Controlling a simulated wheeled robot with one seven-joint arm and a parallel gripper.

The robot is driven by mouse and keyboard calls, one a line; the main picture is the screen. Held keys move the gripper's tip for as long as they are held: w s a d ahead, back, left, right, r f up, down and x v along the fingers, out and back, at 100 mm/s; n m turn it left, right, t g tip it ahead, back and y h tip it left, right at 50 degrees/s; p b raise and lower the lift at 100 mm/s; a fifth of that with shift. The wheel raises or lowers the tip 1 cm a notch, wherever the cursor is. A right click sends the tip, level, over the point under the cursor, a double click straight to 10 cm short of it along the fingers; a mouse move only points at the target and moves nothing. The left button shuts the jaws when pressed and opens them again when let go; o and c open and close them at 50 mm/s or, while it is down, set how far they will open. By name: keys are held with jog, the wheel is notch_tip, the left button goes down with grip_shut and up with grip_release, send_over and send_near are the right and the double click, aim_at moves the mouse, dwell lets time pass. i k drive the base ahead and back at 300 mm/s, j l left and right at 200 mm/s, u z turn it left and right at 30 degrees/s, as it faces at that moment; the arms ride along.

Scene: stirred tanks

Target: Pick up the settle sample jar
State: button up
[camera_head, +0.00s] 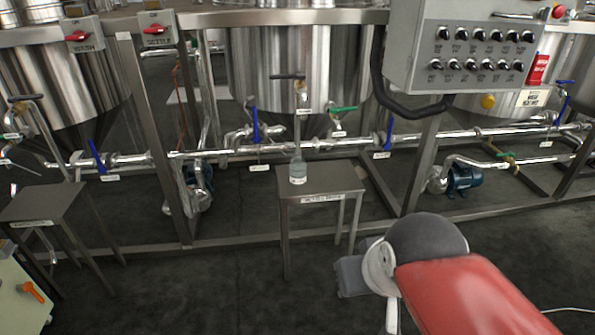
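The sample jar (298,172) is a small clear jar with pale contents. It stands upright on the small metal stand (342,178) in the middle of the view, toward the stand's left back part. A thin vertical pipe from the tank valve comes down right at the jar's top; I cannot tell whether it touches it or ends inside. A label on the stand's front edge is too small to read surely. My red and grey arm reaches in from the lower right, well apart from the jar.
Steel tanks (270,70) stand behind a frame with pipes and blue-handled valves. A control box (462,50) with knobs overhangs at upper right. Another metal stand (45,203) is at left. A pump (462,178) sits right of the middle stand. The floor in front is mostly clear.

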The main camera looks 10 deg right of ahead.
aim_at(298, 165)
jog(key=i+j, duration=0.45)
jog(key=i+j+z, duration=0.1)
jog(key=i+j, duration=0.4)
jog(key=j, duration=0.15)
jog(key=i+j, duration=0.45)
jog(key=j+z, duration=0.05)
jog(key=j, duration=0.05)
